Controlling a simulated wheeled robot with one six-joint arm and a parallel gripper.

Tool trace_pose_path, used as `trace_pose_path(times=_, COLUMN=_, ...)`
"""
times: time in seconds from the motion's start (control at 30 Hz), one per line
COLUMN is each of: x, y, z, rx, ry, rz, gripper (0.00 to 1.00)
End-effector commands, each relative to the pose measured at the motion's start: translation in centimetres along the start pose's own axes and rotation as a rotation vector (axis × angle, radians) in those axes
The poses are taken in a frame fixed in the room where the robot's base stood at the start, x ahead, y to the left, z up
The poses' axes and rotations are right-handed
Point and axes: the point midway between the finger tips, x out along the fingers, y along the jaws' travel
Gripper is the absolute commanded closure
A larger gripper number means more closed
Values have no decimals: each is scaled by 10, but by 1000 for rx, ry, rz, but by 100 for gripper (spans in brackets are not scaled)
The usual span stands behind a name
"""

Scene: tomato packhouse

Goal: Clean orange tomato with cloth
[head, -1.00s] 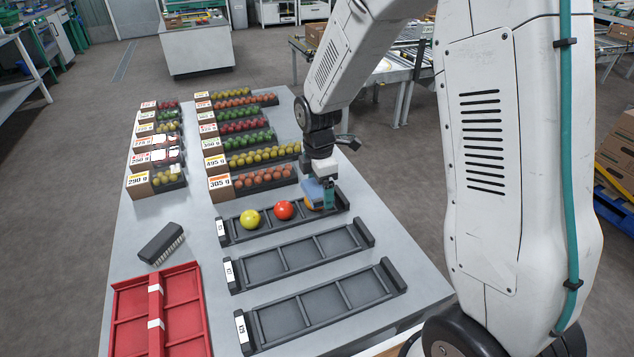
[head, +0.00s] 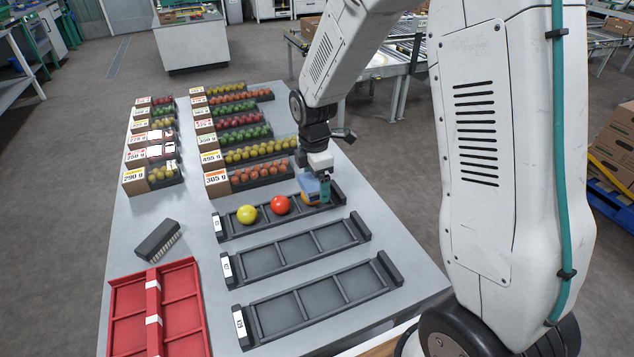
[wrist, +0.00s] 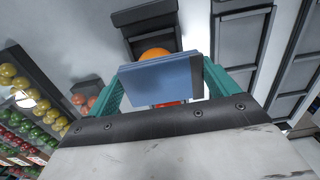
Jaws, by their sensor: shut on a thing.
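My gripper (head: 318,188) is shut on a blue cloth (head: 308,183), a folded block between its teal fingers. In the wrist view the cloth (wrist: 160,80) spans the space between them. The orange tomato (head: 307,199) sits in the right part of the farthest dark rack (head: 222,226), just under the cloth and partly hidden by it. Its top edge shows past the cloth in the wrist view (wrist: 154,53). I cannot tell for certain whether cloth and tomato touch. A red tomato (head: 281,205) and a yellow tomato (head: 247,215) lie to its left in the same rack.
Two empty dark racks (head: 297,251) (head: 318,298) lie nearer on the table. A red divided tray (head: 130,309) and a dark brush-like block (head: 158,240) are at left. Labelled boxes with rows of tomatoes (head: 262,153) stand behind.

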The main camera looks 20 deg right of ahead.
Motion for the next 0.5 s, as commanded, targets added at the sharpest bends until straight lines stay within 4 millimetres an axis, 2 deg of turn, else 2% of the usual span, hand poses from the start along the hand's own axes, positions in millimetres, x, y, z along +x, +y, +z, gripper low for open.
trace_pose_path(times=0.5, x=0, y=25, z=0, rx=0, ry=0, rz=-1, gripper=42)
